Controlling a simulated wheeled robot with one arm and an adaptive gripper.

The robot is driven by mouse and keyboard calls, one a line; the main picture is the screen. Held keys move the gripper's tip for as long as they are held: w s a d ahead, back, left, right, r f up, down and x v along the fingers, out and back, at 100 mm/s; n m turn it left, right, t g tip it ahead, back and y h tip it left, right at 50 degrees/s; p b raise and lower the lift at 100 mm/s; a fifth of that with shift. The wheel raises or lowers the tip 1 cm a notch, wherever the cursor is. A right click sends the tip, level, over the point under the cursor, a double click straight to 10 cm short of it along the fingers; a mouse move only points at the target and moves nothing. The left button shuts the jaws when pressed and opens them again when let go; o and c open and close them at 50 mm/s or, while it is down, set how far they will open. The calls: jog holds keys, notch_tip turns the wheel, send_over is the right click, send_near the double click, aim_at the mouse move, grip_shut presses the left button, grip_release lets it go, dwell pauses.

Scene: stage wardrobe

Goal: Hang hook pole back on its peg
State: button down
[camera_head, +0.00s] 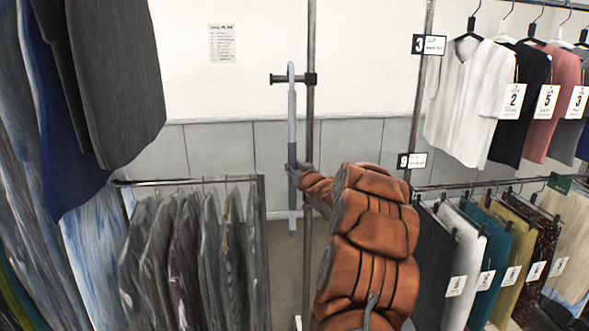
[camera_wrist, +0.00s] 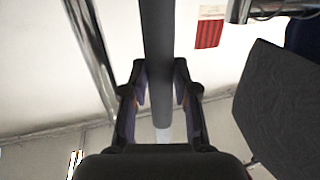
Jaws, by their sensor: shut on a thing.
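The hook pole (camera_head: 291,120) is a slim grey, upright pole near the middle of the head view. My gripper (camera_head: 293,172) is shut on it below its middle. The short dark peg (camera_head: 278,79) sticks out to the left from a clamp on a thin metal upright (camera_head: 309,130). The pole's top end overlaps the peg in the head view; I cannot tell whether it touches it or is hooked on it. In the wrist view the pole (camera_wrist: 157,45) runs between the two fingers of my gripper (camera_wrist: 160,100). Its hook is not clear.
A low rail of grey garments (camera_head: 190,250) stands left of the pole. Dark hanging clothes (camera_head: 110,80) fill the upper left. Racks of tagged shirts (camera_head: 468,95) and trousers (camera_head: 480,260) stand at the right. A paper notice (camera_head: 222,43) is on the white wall behind.

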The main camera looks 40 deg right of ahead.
jog(key=shift+f+b, duration=0.65)
jog(key=shift+f, duration=0.45)
jog(key=c, duration=0.8)
grip_release()
jog(key=shift+s, duration=0.1)
jog(key=v, duration=1.1)
jog(key=shift+s+a, duration=0.15)
jog(key=shift+s, duration=0.25)
jog(key=shift+r, duration=0.1)
